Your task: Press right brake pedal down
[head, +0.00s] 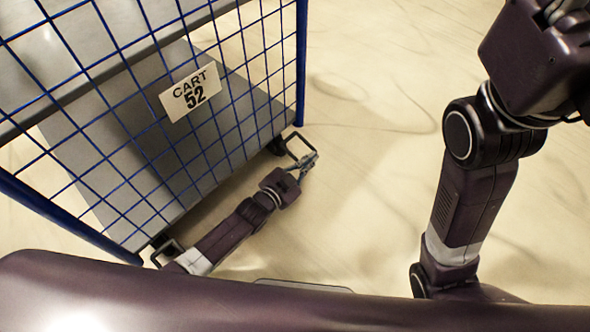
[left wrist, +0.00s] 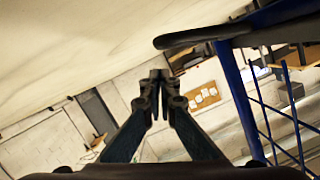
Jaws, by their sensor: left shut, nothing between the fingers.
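The blue mesh cart (head: 180,158) carries a "CART 52" sign (head: 190,92). Its right brake pedal (head: 299,136), a dark open loop, sticks out at the lower right corner near the floor. The left brake pedal (head: 168,246) sits at the near lower corner, partly hidden by my left arm. My left gripper (head: 308,161) is shut and empty, right at the right pedal's outer end in the picture; I cannot tell whether they touch. In the left wrist view the shut fingertips (left wrist: 154,76) point ahead, with a dark bar (left wrist: 215,32), perhaps the pedal, above right. My right gripper is out of view.
A blue cart post (head: 301,60) rises just behind the right pedal. The grey cart deck (head: 130,150) lies inside the mesh. The pale floor (head: 375,150) to the right of the cart is clear. My right arm stands at the right side.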

